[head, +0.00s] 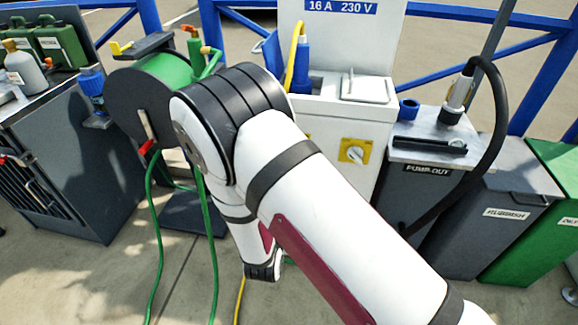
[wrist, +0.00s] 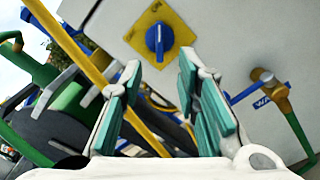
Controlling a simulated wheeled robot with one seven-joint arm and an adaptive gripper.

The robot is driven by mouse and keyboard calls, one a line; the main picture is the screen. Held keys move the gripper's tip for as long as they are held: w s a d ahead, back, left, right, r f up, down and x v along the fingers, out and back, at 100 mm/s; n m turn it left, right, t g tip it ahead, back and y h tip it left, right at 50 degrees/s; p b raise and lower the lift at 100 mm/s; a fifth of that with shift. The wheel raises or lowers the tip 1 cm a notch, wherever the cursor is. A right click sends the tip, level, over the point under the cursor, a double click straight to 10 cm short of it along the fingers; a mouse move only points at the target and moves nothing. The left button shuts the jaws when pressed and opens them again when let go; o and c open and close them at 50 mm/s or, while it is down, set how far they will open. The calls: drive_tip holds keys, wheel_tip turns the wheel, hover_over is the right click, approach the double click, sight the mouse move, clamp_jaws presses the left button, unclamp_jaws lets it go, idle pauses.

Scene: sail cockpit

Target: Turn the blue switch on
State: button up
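The blue switch (wrist: 159,38) is a rotary knob on a square yellow plate, mounted on a white panel, in the upper middle of the wrist view. Its handle looks roughly vertical in that picture. My gripper (wrist: 162,78) is open, with its teal-padded fingers apart and nothing between them. The switch lies ahead of the fingertips, apart from them. A pale knob on a yellow plate (head: 354,151) shows on the white pedestal (head: 361,121).
A yellow cable (wrist: 68,40) runs close by the left finger. A tap with a blue lever (wrist: 268,90) is at the right. In the head view a green hose reel (head: 165,70) stands left of the pedestal, and a pump-out unit (head: 428,170) stands right.

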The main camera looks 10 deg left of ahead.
drive_tip(key=shift+s, duration=1.3)
drive_tip(key=d+r+m+g+h, duration=0.6)
drive_tip(key=d+r+m+h, duration=0.55)
drive_tip(key=d+r, duration=0.75)
drive_tip(key=s+d+r+m+g, duration=0.3)
drive_tip(key=s+d+m+g, duration=0.25)
drive_tip(key=s+d, duration=0.35)
drive_tip(key=s+d+r+m+g, duration=0.2)
drive_tip(key=s+d+m+g, duration=0.2)
drive_tip(key=s+d+g, duration=0.35)
drive_tip(key=s+d+m+g+y, duration=0.1)
drive_tip(key=s+m+y, duration=0.35)
drive_tip(key=s, duration=0.75)
drive_tip(key=s+a+m+t+y, duration=0.1)
drive_tip(key=s+a+t+y, duration=0.2)
drive_tip(key=s+a+y, duration=0.45)
wheel_tip(320, 180, up, 22)
drive_tip(key=t+p, duration=0.3)
drive_tip(key=p, duration=1.8)
drive_tip(key=shift+w+a, duration=0.25)
drive_tip(key=shift+w, duration=0.1)
